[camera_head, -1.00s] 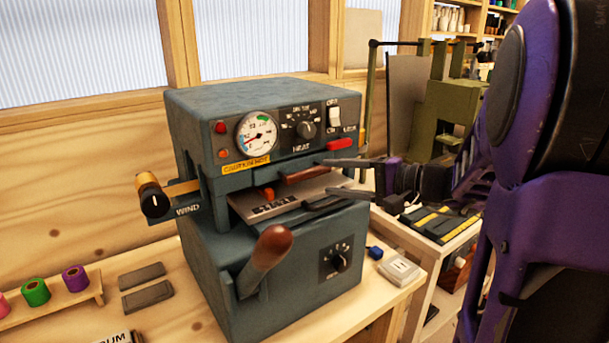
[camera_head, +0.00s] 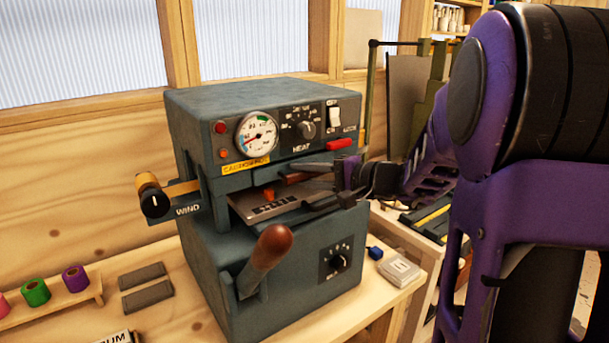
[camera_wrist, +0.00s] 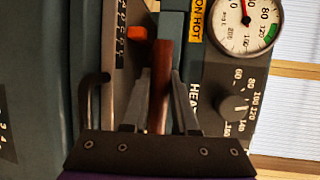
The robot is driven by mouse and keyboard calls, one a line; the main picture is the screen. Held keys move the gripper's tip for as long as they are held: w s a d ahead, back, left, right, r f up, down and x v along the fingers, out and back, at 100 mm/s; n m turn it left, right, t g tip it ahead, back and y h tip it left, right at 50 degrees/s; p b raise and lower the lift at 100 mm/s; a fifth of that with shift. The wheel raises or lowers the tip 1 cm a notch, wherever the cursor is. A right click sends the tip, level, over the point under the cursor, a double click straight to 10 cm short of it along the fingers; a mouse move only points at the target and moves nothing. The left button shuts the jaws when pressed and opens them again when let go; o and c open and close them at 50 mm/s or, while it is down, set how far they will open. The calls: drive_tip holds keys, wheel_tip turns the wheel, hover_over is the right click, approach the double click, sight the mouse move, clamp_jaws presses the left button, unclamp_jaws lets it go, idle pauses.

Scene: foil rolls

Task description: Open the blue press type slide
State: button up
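The blue press (camera_head: 215,135) stands on the wooden bench. Its flat type slide (camera_head: 270,205) lies in the slot below the control panel, with raised type and an orange-red knob (camera_head: 268,193) on it. In the wrist view the slide (camera_wrist: 122,65) is left of centre, with a dark loop handle (camera_wrist: 88,95) further left. My gripper (camera_head: 300,183) is at the slot's right front. Its fingers are spread on both sides of a reddish-brown bar (camera_wrist: 160,85). I cannot tell whether they touch it. The gripper partly hides the slide's front.
A wooden-knobbed lever (camera_head: 268,250) sticks out at the press's front. A WIND crank (camera_head: 153,195) is on its left. Foil rolls (camera_head: 75,278) and grey blocks (camera_head: 145,285) lie at left. A small light-coloured box (camera_head: 399,270) is at right.

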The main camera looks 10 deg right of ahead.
clamp_jaws()
idle(1.0)
